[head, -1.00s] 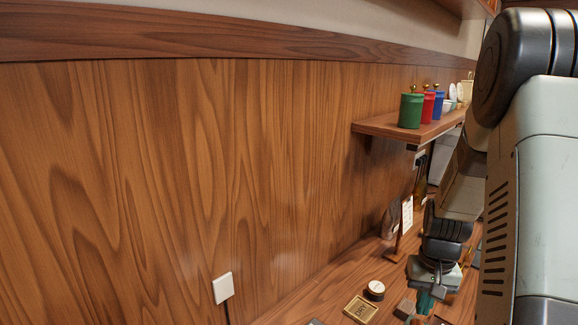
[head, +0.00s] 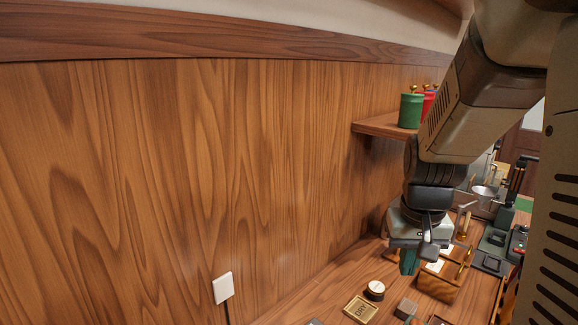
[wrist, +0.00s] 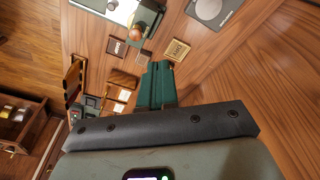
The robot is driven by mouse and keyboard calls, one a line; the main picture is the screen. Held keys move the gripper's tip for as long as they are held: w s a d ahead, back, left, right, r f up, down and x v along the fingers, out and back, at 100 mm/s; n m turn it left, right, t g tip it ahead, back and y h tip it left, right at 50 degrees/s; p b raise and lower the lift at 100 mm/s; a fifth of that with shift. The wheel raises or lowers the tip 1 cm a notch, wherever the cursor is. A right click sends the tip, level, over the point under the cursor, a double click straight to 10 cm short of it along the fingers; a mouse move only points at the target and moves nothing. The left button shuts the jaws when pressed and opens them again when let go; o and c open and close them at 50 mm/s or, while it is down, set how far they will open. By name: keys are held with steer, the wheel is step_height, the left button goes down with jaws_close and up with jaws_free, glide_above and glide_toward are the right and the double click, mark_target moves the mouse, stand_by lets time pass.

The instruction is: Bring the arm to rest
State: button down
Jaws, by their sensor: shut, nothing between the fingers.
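My gripper (head: 409,262) hangs from the arm above the counter, in the right half of the head view. Its green fingers point down and are shut, with nothing held between them. In the wrist view the fingers (wrist: 157,80) are pressed together above the wooden counter (wrist: 230,75), apart from the things on it. My arm covers part of the wall shelf and much of the right side of the head view.
A small framed tray marked DRY (head: 361,309), a round lidded tin (head: 375,290) and a grey block (head: 405,308) are on the counter below. A wooden box (head: 440,282) is right of the gripper. A shelf (head: 378,126) holds a green canister (head: 411,110).

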steer(key=s+a+r+n+t, duration=0.1)
steer(key=s+a+r+t, duration=0.1)
steer(key=s+a+r, duration=0.3)
steer(key=s+a+r+t, duration=0.2)
steer(key=s+a+r, duration=0.3)
steer(key=s+r, duration=0.3)
steer(key=s, duration=0.4)
steer(key=shift+a+r+n+y, duration=0.15)
steer(key=shift+a+n+y, duration=0.15)
steer(key=shift+n, duration=0.1)
